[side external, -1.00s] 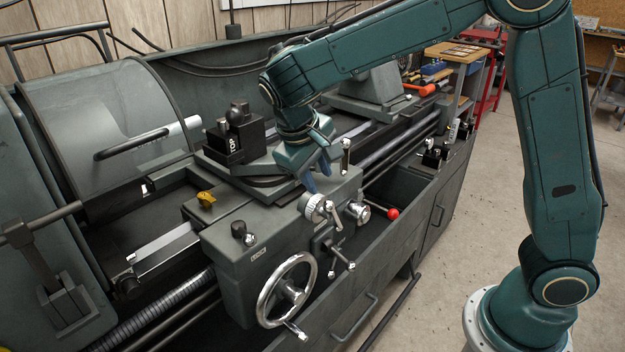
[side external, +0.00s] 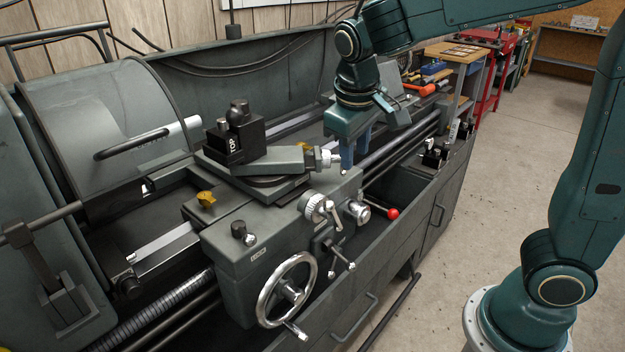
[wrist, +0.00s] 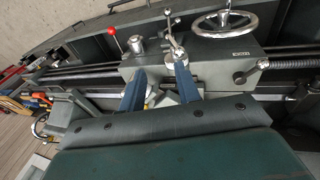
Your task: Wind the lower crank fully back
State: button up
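The lower crank (side external: 318,207), a silver dial with a handle, is on the front of the grey carriage in the side view. In the wrist view it shows past the right finger (wrist: 180,56). My gripper (side external: 354,165) points down above and behind it, to its right in the side view. Its two blue fingers are apart in the wrist view (wrist: 158,72). A second, upper crank (side external: 325,158) sits beside the fingers on the slide; its handle is partly hidden by them. I cannot tell whether a finger touches it.
A silver knob (side external: 358,212) and a red ball lever (side external: 392,213) are at the right. The black tool post (side external: 236,136) stands left of my gripper.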

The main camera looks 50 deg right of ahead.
jog(key=s+d+r+t+y, duration=0.1)
jog(key=s+t+y, duration=0.2)
jog(key=s, duration=1.3)
jog(key=shift+r+t, duration=0.3)
jog(key=shift+t, duration=0.1)
dwell(0.4)
jog(key=w+g+h, duration=0.2)
jog(key=w+g, duration=0.1)
jog(key=w, duration=0.9)
jog(key=w+a+f+g+h, duration=0.2)
jog(key=w+a+f+h, duration=0.1)
jog(key=w+a+f, duration=0.2)
jog(key=w+f, duration=0.2)
jog(key=w, duration=0.2)
jog(key=shift+w+f, duration=0.35)
jog(key=shift+w, duration=0.05)
